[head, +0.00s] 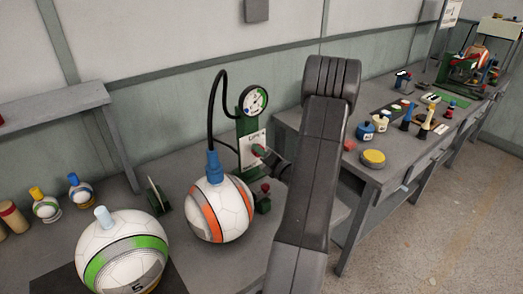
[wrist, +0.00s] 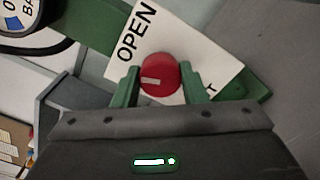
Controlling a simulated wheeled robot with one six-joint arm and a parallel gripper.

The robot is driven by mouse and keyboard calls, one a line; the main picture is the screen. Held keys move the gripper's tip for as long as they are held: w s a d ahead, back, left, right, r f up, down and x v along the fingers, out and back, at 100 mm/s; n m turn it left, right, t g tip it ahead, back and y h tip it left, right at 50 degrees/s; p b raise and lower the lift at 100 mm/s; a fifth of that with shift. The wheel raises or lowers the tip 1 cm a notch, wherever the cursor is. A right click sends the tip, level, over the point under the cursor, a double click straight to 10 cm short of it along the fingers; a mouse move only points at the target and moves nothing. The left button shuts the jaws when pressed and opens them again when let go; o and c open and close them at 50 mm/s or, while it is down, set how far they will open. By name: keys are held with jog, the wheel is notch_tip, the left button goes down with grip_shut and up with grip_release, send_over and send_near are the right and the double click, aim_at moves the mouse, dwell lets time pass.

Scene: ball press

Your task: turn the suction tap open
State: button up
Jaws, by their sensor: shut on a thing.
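The suction tap is a round red knob (wrist: 160,74) with a pale pointer mark towards its left side. It sits on a white label plate (wrist: 213,52) that reads OPEN at upper left; the other word is mostly hidden, only a T showing. My gripper (wrist: 159,82) is shut on the knob, one green finger on each side. In the head view the plate (head: 247,149) stands on a green post below a dial gauge (head: 254,100), and my gripper (head: 264,155) reaches it from the right.
A black hose runs from the post to a blue fitting (head: 213,163) on an orange-striped ball (head: 220,208). A green-striped ball (head: 126,250) stands at front left. A bench (head: 372,178) with small items is to the right. My arm hides part of the table.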

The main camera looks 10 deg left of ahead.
jog(key=shift+m+p, duration=0.9)
jog(key=shift+m, duration=1.2)
jog(key=o, duration=1)
jog(key=shift+c, duration=0.2)
jog(key=b+v, duration=0.2)
jog(key=v, duration=1.2)
jog(key=shift+w+a, duration=0.1)
jog(key=shift+w, duration=0.05)
